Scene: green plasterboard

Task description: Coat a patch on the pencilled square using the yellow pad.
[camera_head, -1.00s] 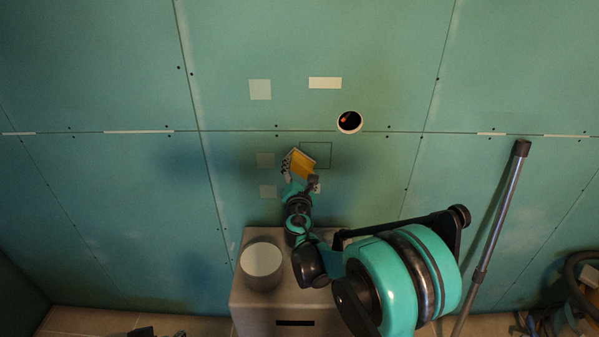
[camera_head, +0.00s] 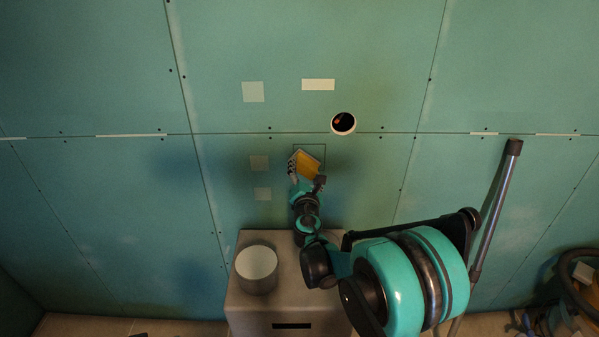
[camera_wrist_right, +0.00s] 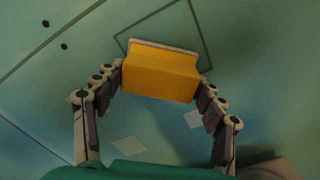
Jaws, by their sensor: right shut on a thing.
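The yellow pad (camera_head: 305,165) is held in my right gripper (camera_head: 306,178), close in front of the green wall. In the right wrist view the right gripper's two fingers (camera_wrist_right: 160,85) close on both sides of the yellow pad (camera_wrist_right: 160,76), and a pale layer shows along its far edge. The pencilled square (camera_head: 322,149) is a thin dark outline on the wall, partly hidden behind the pad. It also shows in the right wrist view (camera_wrist_right: 205,45) behind the pad. I cannot tell whether the pad touches the wall. My left gripper is not in view.
A round hole with a white rim (camera_head: 343,124) is just above the square. Pale patches (camera_head: 253,92) mark the wall nearby. A grey box (camera_head: 285,300) with a round tub (camera_head: 257,268) stands below. A pole (camera_head: 494,210) leans at the right, near a hose (camera_head: 570,290).

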